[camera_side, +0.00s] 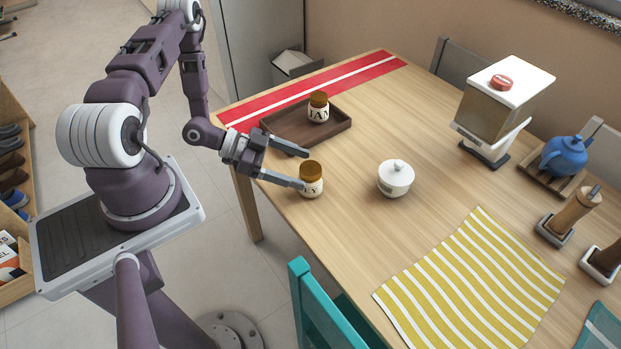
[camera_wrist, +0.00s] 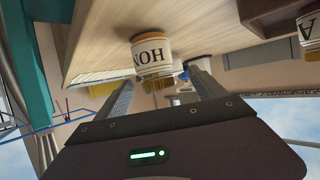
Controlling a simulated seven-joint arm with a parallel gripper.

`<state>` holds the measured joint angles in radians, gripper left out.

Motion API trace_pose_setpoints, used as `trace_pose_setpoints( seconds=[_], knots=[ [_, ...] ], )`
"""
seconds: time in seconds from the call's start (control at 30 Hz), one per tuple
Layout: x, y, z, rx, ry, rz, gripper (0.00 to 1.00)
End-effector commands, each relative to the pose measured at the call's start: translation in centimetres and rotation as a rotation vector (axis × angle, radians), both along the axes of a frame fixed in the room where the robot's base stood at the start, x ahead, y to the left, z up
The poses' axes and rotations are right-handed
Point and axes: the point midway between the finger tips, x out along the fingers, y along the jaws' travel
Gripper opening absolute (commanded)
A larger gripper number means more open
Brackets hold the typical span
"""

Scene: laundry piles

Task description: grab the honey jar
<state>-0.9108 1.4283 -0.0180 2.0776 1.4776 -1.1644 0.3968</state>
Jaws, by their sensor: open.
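The honey jar (camera_side: 311,182) stands upright on the table near its front-left edge, with an amber-brown lid and a cream label. In the wrist view, which is upside down, the jar (camera_wrist: 152,55) shows the letters "HON". My gripper (camera_side: 304,168) is open, held low and level, with its fingers pointing at the jar. In the side view one fingertip is at the jar's left side and the other is farther back. In the wrist view the jar appears just ahead of the fingers (camera_wrist: 160,78), nearer the left one. I cannot tell whether either finger touches it.
A similar jar (camera_side: 318,108) stands in a dark wooden tray (camera_side: 281,128) behind my gripper. A white lidded sugar bowl (camera_side: 396,181) is to the right of the honey jar. A yellow striped cloth (camera_side: 475,285) and a teal chair (camera_side: 312,300) are in front. The table between is clear.

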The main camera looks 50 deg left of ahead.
Motion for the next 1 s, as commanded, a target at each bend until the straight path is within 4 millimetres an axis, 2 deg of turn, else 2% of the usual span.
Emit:
trace_pose_setpoints(
  seconds=[0.03,0.17,0.43,0.7,0.77,1.0],
  knots=[
    [0.0,-0.2,-0.8,-0.002,0.000,-0.001,0.80],
    [1.0,-1.1,-1.7,-0.001,0.000,-0.004,0.80],
    [3.8,-4.3,-3.8,0.000,-0.001,-0.004,0.80],
    [4.4,-4.7,-4.0,0.001,-0.001,0.000,0.80],
    [4.4,-4.7,-4.0,0.001,-0.001,0.000,0.72],
    [4.4,-4.6,-4.0,0.001,-0.001,0.000,0.25]
  ],
)
